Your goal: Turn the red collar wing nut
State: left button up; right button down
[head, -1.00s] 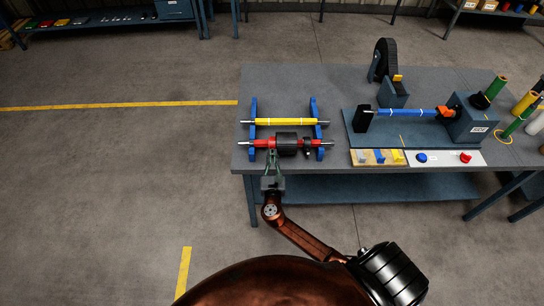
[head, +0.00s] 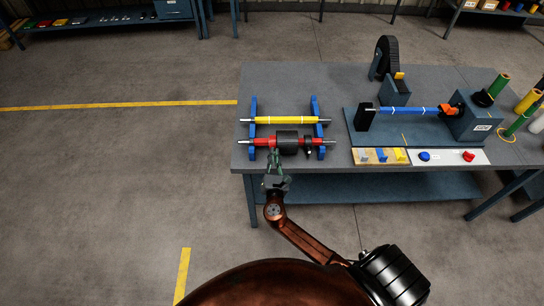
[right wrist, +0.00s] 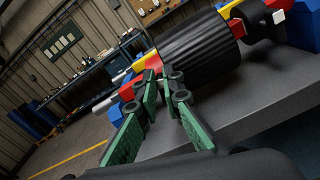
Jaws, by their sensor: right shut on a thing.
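The red shaft (head: 314,141) lies across two blue stands near the table's front left and carries a black ribbed drum (head: 288,139). Its red collar (head: 265,142) is left of the drum; in the right wrist view a red part (right wrist: 153,62) shows just beyond the fingertips. My right gripper (head: 274,154) reaches up from the front and is shut on this red part, left of the drum. Its green fingers (right wrist: 158,76) hide most of what they hold, so the wing nut's shape and angle are not clear. My left gripper is not in view.
A yellow roller (head: 284,121) lies behind the red shaft on the blue stands (head: 254,106). To the right is a fixture with a blue shaft (head: 408,111) and an orange part (head: 447,109). A board with blue and red knobs (head: 445,157) lies at the front edge.

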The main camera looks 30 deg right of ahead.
jog(key=m+b, duration=0.1)
jog(key=m, duration=0.1)
jog(key=m+b, duration=0.1)
jog(key=shift+s+d+f+m+b, duration=0.2)
jog(key=shift+f+m+b, duration=0.1)
jog(key=shift+f+m, duration=0.1)
jog(key=m+b, duration=0.3)
jog(key=shift+d+f+m, duration=0.2)
jog(key=shift+f+m, duration=0.05)
jog(key=shift+m, duration=0.05)
jog(key=shift+s+d+f+m+b, duration=0.1)
jog(key=shift+s+d+m+b, duration=0.05)
jog(key=shift+m+b, duration=0.75)
jog(key=shift+s+d+f+m+b, duration=0.15)
jog(key=shift+m+b, duration=0.4)
jog(key=shift+m, duration=0.55)
jog(key=shift+f+m+b, duration=0.15)
jog(key=shift+m+b, duration=0.85)
jog(key=shift+m, duration=0.2)
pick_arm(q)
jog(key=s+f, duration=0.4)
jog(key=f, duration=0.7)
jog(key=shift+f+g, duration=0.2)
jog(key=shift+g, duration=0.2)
pick_arm(e)
jog(key=shift+m, duration=0.4)
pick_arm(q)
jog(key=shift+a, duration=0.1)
